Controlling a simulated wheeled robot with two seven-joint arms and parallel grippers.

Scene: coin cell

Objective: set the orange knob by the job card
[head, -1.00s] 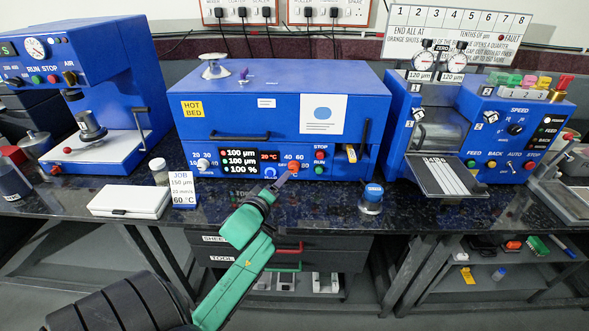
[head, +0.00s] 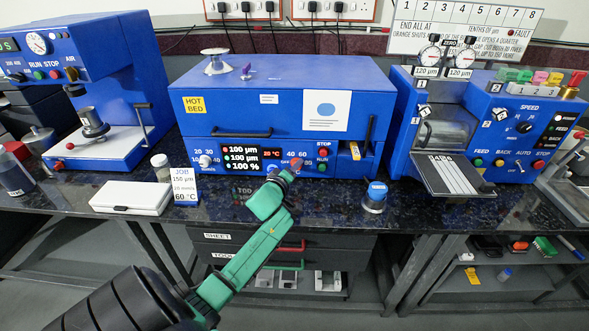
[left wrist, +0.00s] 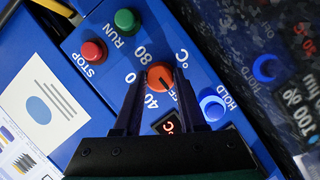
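The orange knob (head: 296,162) is on the front panel of the blue hot bed (head: 240,112). It shows again in the left wrist view (left wrist: 160,76), its dark pointer line toward the OFF mark, among 0, 40 and 80 °C markings. My left gripper (head: 291,170) is at the knob. In the left wrist view its two dark fingers (left wrist: 160,80) stand on either side of the knob, seemingly with a narrow gap. The job card (head: 184,185) reads 150 µm, 20 mm/s and 60 °C. The panel display (head: 254,158) shows 20 °C. My right gripper is out of view.
The red STOP button (left wrist: 93,51), green RUN button (left wrist: 126,20) and blue HOLD button (left wrist: 212,108) surround the knob. A white case (head: 130,197) and blue-lidded jar (head: 375,197) stand on the dark bench. A coater (head: 430,140) stands right, a press (head: 85,70) left.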

